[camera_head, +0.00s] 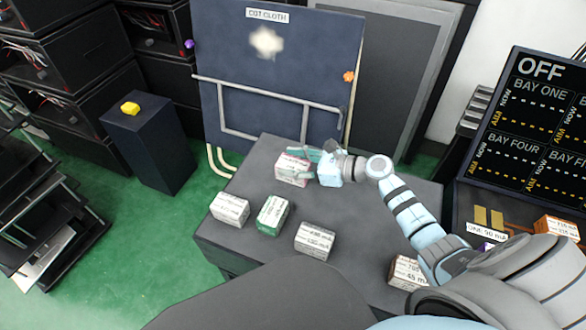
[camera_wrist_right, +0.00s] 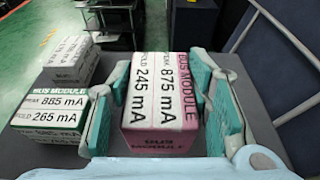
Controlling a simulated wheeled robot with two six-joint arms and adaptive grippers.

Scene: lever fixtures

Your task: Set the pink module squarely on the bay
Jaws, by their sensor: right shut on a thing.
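The pink module (camera_head: 291,170) is a pink box with white label faces, at the far edge of the dark table. In the right wrist view the pink module (camera_wrist_right: 161,95) reads "BUS MODULE", 875 mA and 245 mA. My right gripper (camera_head: 310,160) has its teal fingers on either side of it and is shut on it. Whether the module touches the table is hard to tell. A dark panel with gold strips (camera_head: 488,218) lies at the right, below the board marked with bays; my right arm partly hides this area. My left gripper is not in view.
A white-labelled module (camera_head: 230,209), a green module (camera_head: 272,215) and a grey module (camera_head: 315,241) stand on the table (camera_head: 248,160). Another module (camera_head: 405,272) is near my right arm. An orange module (camera_head: 556,228) sits at the right. The board (camera_head: 535,120) reads "OFF".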

